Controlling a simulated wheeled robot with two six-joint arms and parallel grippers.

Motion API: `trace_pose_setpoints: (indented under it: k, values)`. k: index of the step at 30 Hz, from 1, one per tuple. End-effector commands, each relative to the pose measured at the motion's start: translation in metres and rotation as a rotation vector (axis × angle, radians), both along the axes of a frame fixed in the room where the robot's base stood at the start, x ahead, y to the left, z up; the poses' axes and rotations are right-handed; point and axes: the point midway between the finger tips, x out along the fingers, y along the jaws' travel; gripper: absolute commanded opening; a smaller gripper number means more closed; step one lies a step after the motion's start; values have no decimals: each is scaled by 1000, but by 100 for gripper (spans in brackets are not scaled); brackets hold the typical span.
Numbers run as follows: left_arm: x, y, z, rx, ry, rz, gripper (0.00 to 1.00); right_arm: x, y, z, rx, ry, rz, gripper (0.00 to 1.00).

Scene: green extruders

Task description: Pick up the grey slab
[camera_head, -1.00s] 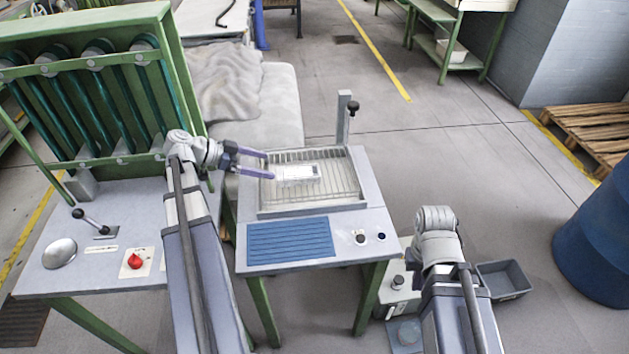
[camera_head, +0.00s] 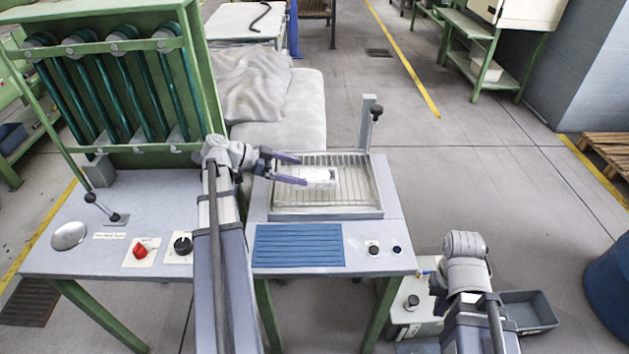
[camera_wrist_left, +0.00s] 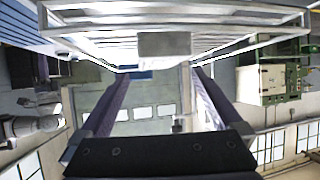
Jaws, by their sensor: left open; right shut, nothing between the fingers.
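The grey slab (camera_head: 322,178), pale in this light, lies on the wire rack of a shallow tray (camera_head: 330,214) on the bench. My left gripper (camera_head: 303,171) reaches in from the left, open. In the head view its purple fingers overlap the slab's left end, one behind and one in front; I cannot tell whether they touch it. In the left wrist view a grey block end (camera_wrist_left: 164,44), apparently the slab, shows ahead, between the open fingers (camera_wrist_left: 158,82). My right arm is at the lower right; its fingers are hidden.
A post with a black knob (camera_head: 376,112) stands at the tray's back right corner. A blue ribbed panel (camera_head: 299,245) and knobs lie in front of the tray. The green-framed machine (camera_head: 190,75) stands to the left. An empty grey bin (camera_head: 530,310) is at the lower right.

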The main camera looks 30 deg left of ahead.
Motion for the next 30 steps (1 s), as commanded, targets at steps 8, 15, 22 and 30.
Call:
trace_pose_setpoints:
  k: [8,15,22,30]
  values:
    - [20,-28,-22,0,0,-4,100,0,0,-22,0,0,0,0]
    - [25,-34,-22,0,0,-1,100,0,0,-22,0,0,0,0]
    - [25,-33,-22,0,0,-1,81,0,0,-22,0,0,0,0]
    - [25,-33,-22,0,0,-1,50,0,0,-22,0,0,0,0]
